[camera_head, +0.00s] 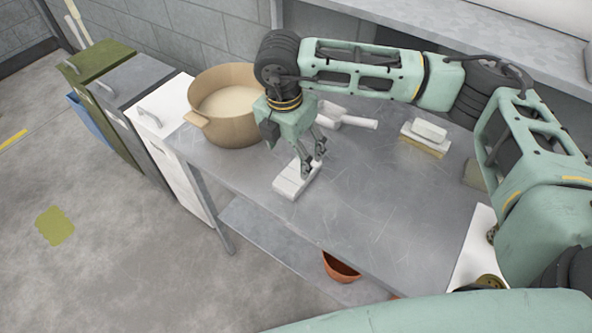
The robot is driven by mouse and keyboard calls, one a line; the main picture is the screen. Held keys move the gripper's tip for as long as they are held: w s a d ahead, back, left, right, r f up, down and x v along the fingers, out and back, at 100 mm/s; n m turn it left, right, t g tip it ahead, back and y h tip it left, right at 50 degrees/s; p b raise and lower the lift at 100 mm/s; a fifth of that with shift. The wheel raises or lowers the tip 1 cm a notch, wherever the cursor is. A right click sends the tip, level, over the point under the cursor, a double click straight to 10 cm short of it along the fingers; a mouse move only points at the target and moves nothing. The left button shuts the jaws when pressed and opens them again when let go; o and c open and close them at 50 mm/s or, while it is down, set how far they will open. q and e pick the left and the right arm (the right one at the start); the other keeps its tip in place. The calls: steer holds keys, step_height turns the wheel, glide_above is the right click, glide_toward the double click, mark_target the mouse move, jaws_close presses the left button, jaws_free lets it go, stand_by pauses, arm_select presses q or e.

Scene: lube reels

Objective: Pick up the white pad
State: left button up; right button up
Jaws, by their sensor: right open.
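A white pad (291,184) lies on the grey metal table (340,230), near its left front edge. My right gripper (312,170) points down at the pad's far right end, with its fingers open. The fingertips are at or just above the pad; I cannot tell whether they touch it. The fingers hide part of the pad's right end. My left gripper does not show.
A large tan pot (225,131) stands at the table's left end. White handled items (350,121) lie behind the gripper. A white block on a yellowish base (426,139) sits at the back right. An orange bowl (340,268) is on the lower shelf. The table's front middle is clear.

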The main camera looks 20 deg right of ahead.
mark_target(298, 171)
steer(key=shift+d+f, duration=0.25)
steer(key=shift+d, duration=0.05)
steer(key=f+p, duration=0.1)
steer(key=f, duration=0.1)
steer(key=f+p, duration=0.1)
steer(key=f, duration=0.1)
steer(key=d+f+p, duration=0.1)
steer(key=f, duration=0.1)
steer(key=shift+f, duration=0.4)
steer(key=shift+c, duration=0.5)
steer(key=c, duration=1.1)
steer(key=shift+o, duration=0.2)
